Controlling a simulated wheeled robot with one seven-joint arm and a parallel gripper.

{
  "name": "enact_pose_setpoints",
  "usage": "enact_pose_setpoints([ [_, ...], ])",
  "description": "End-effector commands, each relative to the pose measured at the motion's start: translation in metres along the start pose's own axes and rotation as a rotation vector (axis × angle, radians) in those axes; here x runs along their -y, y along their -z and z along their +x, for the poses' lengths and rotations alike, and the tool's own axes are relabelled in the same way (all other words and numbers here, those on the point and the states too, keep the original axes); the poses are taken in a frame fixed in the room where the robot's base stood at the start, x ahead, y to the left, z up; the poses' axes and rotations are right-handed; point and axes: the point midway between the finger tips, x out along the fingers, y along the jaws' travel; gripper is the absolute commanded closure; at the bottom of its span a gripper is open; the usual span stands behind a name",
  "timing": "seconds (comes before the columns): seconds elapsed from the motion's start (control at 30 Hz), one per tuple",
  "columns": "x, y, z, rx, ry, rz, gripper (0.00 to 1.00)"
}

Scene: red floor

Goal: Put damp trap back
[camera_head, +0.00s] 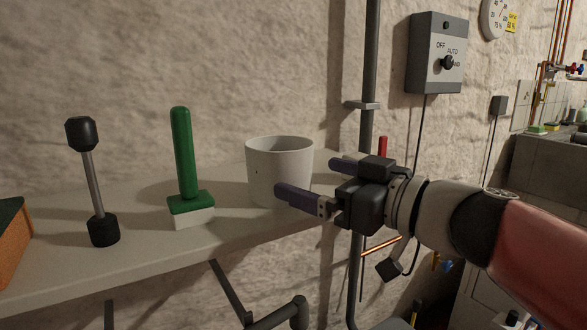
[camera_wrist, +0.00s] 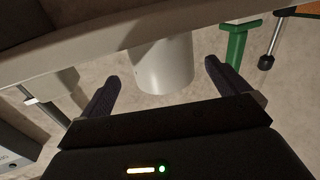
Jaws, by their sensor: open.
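A white, round, open-topped pot (camera_head: 265,170), which seems to be the damp trap, stands upright on the pale shelf (camera_head: 130,245) against the rough wall. My gripper (camera_head: 305,182) is open at the right side of the pot. In the head view, one finger overlaps the pot's lower right front and the other reaches along its far right side. In the wrist view the pot (camera_wrist: 164,66) lies between and ahead of the two fingertips (camera_wrist: 162,72), with gaps visible on both sides. The inside of the pot is mostly hidden.
Left of the pot stand a green-handled tool with a white base (camera_head: 183,150) and a black dumbbell-shaped tool (camera_head: 94,180). An orange box (camera_head: 12,245) sits at the far left. A dark vertical pipe (camera_head: 368,60) and a switch box (camera_head: 437,55) are behind my gripper.

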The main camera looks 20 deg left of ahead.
Motion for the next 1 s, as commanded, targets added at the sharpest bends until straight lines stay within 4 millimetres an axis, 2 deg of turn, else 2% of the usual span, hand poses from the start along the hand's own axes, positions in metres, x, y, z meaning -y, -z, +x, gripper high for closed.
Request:
enact_pose_setpoints([
  [0.1,0.0,0.001,-0.023,-0.002,-0.002,0.0,0.0],
  [0.23,0.0,0.001,-0.037,-0.001,-0.001,0.001,0.0],
  [0.53,0.0,0.0,-0.044,-0.001,-0.003,0.0,0.0],
  [0.67,-0.017,0.004,-0.052,-0.034,-0.103,-0.012,0.0],
  [0.77,-0.053,0.005,-0.076,-0.074,-0.327,-0.026,0.0],
  [0.87,-0.097,-0.012,-0.122,-0.049,-0.643,-0.015,0.0],
  [0.93,-0.118,-0.039,-0.163,0.032,-0.859,0.026,0.0],
  [1.0,-0.126,-0.077,-0.203,0.159,-1.037,0.093,0.0],
])
